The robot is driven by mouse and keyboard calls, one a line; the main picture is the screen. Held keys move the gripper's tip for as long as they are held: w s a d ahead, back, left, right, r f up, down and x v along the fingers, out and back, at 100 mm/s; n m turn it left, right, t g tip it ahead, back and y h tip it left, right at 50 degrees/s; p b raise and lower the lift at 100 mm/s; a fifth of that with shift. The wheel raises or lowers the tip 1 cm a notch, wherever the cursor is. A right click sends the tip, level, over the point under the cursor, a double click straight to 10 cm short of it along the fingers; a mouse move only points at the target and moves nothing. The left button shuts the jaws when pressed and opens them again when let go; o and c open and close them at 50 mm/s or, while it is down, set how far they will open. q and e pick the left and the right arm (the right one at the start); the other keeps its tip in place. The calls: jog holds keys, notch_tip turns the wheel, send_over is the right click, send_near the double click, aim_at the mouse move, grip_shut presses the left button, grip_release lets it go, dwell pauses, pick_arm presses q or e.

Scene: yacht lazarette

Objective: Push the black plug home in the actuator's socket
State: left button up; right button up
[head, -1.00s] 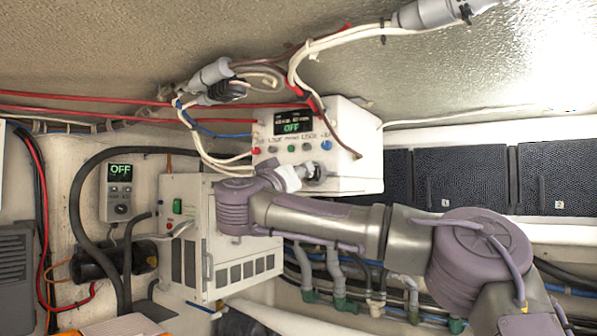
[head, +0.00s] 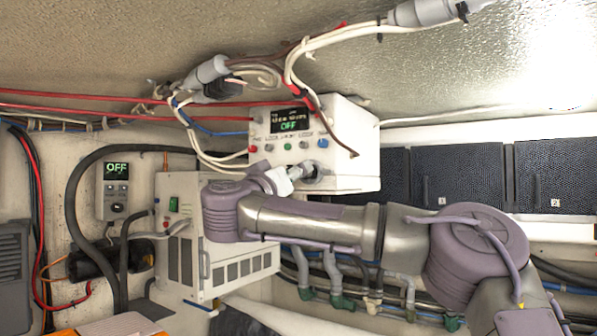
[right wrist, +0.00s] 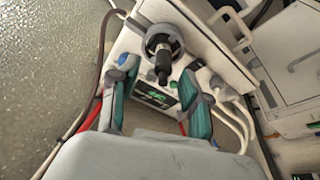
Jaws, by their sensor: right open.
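The actuator (head: 345,130) is a white box with a small display reading OFF and a row of coloured buttons. Its round grey socket (head: 312,172) is at the lower front; it also shows in the right wrist view (right wrist: 154,36). The black plug (right wrist: 163,66) sits at the socket's mouth and sticks out of it. How deep it sits I cannot tell. My right gripper (head: 284,179) is in front of the socket. In the right wrist view my right gripper (right wrist: 158,72) is open, its fingers apart on either side of the plug, with gaps visible. My left gripper is not in view.
White, red and brown cables (head: 300,68) hang above and left of the actuator. A white vented cabinet (head: 238,268) stands below left, with a small controller (head: 115,190) reading OFF beside it. Dark panels (head: 456,178) line the right. Pipes (head: 335,275) run below.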

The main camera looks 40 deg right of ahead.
jog(key=v, duration=0.9)
jog(key=shift+a, duration=0.2)
jog(key=shift+s, duration=0.1)
